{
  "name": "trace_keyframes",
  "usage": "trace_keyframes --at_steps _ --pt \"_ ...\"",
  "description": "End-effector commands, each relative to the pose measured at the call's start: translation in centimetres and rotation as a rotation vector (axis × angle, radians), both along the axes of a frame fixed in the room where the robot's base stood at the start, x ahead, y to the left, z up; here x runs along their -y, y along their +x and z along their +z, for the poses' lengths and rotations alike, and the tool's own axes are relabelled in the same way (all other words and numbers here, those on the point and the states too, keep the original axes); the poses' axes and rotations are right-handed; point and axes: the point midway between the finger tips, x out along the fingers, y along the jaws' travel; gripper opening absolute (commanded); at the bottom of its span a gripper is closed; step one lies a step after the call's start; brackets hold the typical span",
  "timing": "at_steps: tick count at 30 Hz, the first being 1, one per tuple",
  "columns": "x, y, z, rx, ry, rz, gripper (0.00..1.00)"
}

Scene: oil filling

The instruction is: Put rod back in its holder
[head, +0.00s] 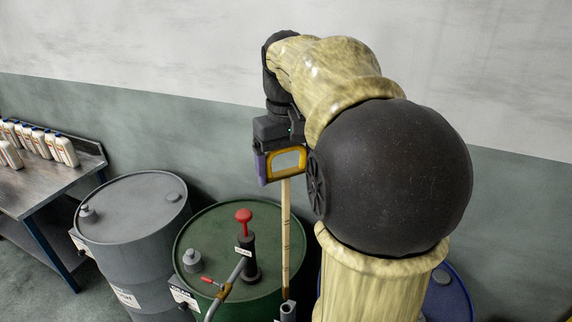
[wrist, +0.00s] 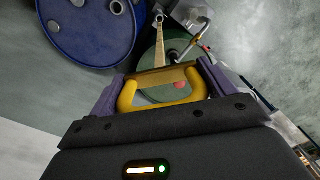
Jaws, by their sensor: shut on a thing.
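The rod (head: 286,230) is a long, pale wooden stick with dark marks and a yellow loop handle (head: 301,160). My gripper (head: 278,166) is shut on the handle, and the rod hangs nearly upright in front of the green drum's top. Its lower end is close to a small grey tube (head: 288,312), which looks like the holder, at the drum's front edge. I cannot tell whether the tip is inside or just behind it. In the wrist view the purple fingers (wrist: 163,82) hold the handle, and the rod (wrist: 160,70) runs away toward the drum.
The green drum (head: 215,240) carries a red-handled pump (head: 246,240) and a hose with a nozzle (head: 226,288), left of the rod. A grey drum (head: 135,205) stands left and a blue drum (head: 444,290) right. A metal table (head: 40,185) with several white bottles is far left.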

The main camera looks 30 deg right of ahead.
Motion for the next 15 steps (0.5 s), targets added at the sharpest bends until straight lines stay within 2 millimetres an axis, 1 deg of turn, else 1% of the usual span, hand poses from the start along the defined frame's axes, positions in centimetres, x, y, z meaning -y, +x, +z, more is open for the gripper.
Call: trace_keyframes --at_steps 1,9,15 --pt "0.0 0.0 -0.7 0.001 0.000 0.000 0.60" --pt "0.0 0.0 -2.9 0.001 0.000 -0.001 0.60" --pt "0.0 0.0 -3.4 0.001 0.000 -0.001 0.60"
